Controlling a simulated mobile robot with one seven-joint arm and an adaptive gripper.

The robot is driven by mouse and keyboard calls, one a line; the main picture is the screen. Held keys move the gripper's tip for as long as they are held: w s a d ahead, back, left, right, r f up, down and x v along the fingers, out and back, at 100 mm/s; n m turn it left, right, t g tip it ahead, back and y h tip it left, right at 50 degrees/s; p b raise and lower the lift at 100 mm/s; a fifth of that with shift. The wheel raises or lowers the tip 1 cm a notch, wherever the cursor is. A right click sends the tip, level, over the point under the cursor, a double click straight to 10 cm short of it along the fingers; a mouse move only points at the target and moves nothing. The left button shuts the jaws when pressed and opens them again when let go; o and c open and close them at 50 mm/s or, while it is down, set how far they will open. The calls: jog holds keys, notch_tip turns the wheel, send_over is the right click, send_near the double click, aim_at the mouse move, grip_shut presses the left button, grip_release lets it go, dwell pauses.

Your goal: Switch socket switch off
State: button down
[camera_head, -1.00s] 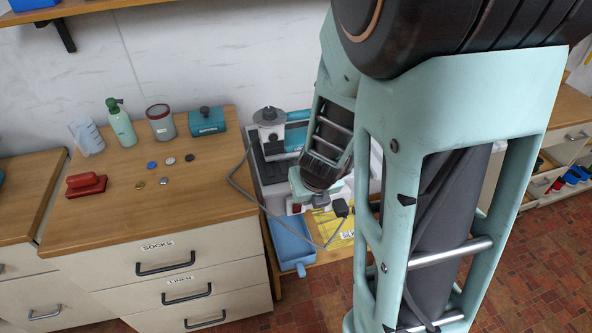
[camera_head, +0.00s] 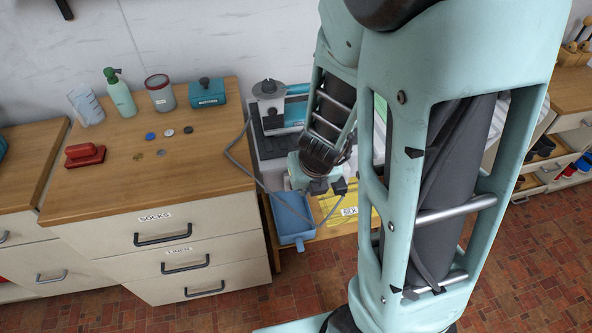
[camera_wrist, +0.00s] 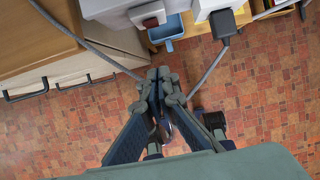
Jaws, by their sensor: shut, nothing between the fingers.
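In the wrist view the socket switch (camera_wrist: 150,22) is a dark red rocker on the front of a white housing (camera_wrist: 110,8). A black plug (camera_wrist: 222,24) with a grey cable sits to its right on another pale block. My gripper (camera_wrist: 158,74) is shut and empty. Its fingertips appear below the switch in the picture, with a visible gap between them in the image; the true distance is unclear. In the head view my wrist covers the switch, and the plug (camera_head: 339,187) shows just right of the wrist.
A drawer cabinet (camera_head: 110,215) stands left, with a bottle, cups and a red block on top. A grey cable (camera_head: 232,158) loops beside it. Tiled floor in front looks clear.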

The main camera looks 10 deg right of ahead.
jog(key=w+f+b, duration=0.7)
jog(key=f, duration=0.1)
jog(key=shift+w+f, duration=0.25)
jog(key=shift+f, duration=0.1)
dwell(0.4)
jog(key=shift+w+r, duration=0.1)
jog(key=shift+w, duration=0.25)
jog(key=shift+r+p, duration=0.2)
jog(key=shift+p, duration=0.15)
